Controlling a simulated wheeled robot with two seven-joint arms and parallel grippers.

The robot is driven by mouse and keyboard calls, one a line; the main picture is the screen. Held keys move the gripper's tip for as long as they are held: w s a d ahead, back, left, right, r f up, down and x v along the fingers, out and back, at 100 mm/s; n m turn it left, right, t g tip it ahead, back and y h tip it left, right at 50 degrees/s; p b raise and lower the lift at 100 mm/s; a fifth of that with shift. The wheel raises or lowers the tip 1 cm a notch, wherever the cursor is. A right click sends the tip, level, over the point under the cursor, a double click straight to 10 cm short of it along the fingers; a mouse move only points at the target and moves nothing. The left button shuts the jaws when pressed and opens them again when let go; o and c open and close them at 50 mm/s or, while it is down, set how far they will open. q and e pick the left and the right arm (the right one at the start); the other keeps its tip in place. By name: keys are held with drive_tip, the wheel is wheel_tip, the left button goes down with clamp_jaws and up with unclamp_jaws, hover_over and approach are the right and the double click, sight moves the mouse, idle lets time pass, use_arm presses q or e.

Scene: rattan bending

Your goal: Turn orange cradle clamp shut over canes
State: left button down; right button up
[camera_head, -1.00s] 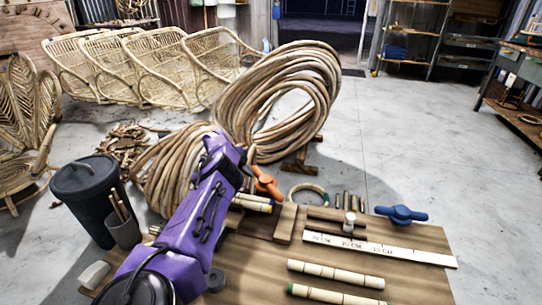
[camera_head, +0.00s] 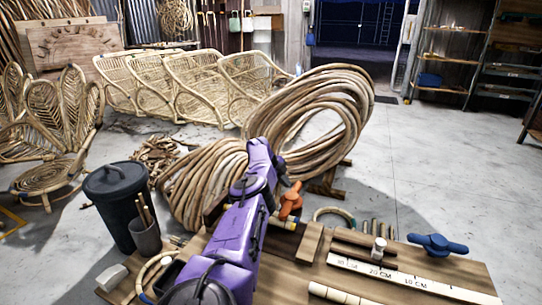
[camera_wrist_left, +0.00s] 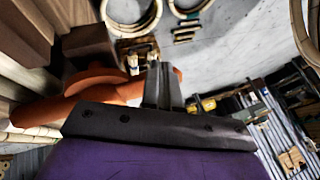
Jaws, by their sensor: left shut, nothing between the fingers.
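The orange cradle clamp (camera_head: 291,201) stands at the back edge of the wooden work board, beside dark wooden blocks. A short length of cane (camera_head: 283,224) lies just below it. My left gripper (camera_head: 281,177) is shut and empty, at the clamp's upper end in the head view. In the left wrist view the closed fingers (camera_wrist_left: 163,86) are right beside the orange lever (camera_wrist_left: 60,108), which passes behind them. I cannot tell whether they touch. My arm hides part of the cradle. My right gripper is not in view.
A blue clamp (camera_head: 437,245) and a white ruler (camera_head: 410,282) are on the board at right. A dark bin (camera_head: 117,205) and a cup of sticks (camera_head: 145,235) stand left of my arm. Big cane coils (camera_head: 325,110) rise behind.

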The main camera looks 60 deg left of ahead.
use_arm(q)
drive_tip(key=shift+w, duration=0.15)
drive_tip(key=shift+r, duration=0.1)
idle(0.4)
drive_tip(key=p+v, duration=0.5)
drive_tip(key=v, duration=0.5)
drive_tip(key=shift+r+p, duration=0.15)
drive_tip(key=shift+p, duration=0.25)
